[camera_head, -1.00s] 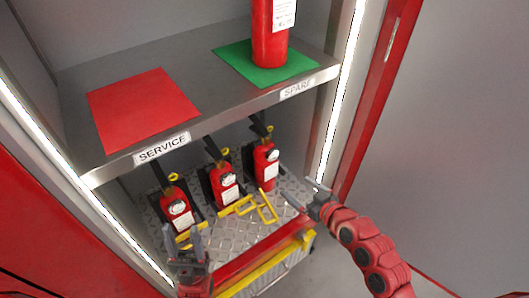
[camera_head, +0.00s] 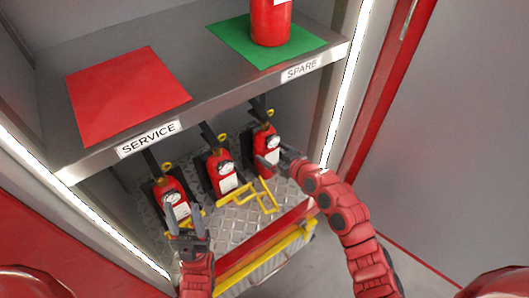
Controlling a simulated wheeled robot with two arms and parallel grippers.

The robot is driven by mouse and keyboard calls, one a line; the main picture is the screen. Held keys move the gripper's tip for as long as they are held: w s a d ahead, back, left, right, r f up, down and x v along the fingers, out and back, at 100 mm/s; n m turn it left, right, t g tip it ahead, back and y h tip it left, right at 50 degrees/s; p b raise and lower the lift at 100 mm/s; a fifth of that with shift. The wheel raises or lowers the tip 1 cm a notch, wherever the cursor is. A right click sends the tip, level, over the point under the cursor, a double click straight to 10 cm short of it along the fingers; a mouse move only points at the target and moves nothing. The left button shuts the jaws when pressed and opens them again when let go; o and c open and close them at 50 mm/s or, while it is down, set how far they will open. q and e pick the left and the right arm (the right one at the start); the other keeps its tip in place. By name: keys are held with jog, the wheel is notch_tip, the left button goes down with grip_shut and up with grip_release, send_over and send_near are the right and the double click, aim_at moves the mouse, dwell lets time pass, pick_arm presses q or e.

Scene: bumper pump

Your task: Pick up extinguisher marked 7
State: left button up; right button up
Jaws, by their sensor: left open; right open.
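Three red extinguishers with black handles, yellow pins and white labels stand in a row below the shelf: a left one (camera_head: 171,197), a middle one (camera_head: 221,172) and a right one (camera_head: 266,143). I cannot read a number on any label. My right gripper (camera_head: 277,160) is open at the right extinguisher, over its lower front; whether it touches is unclear. My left gripper (camera_head: 185,228) is open in front of the left extinguisher and hides its lower part. A larger extinguisher (camera_head: 270,22) stands on the green mat above, its top out of view.
The shelf carries a bare red mat (camera_head: 125,93) over the SERVICE label (camera_head: 147,138) and a green mat (camera_head: 228,38) by the SPARE label (camera_head: 299,70). Yellow brackets (camera_head: 258,194) stand on the metal tread plate (camera_head: 237,220). Cabinet walls close in both sides.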

jog(key=b+x, duration=0.1)
jog(key=x, duration=0.4)
jog(key=shift+w+a+f+b, duration=0.1)
jog(key=shift+w+f+b, duration=0.05)
jog(key=shift+b, duration=0.2)
jog(key=shift+c, duration=0.4)
grip_shut()
jog(key=shift+r, duration=0.3)
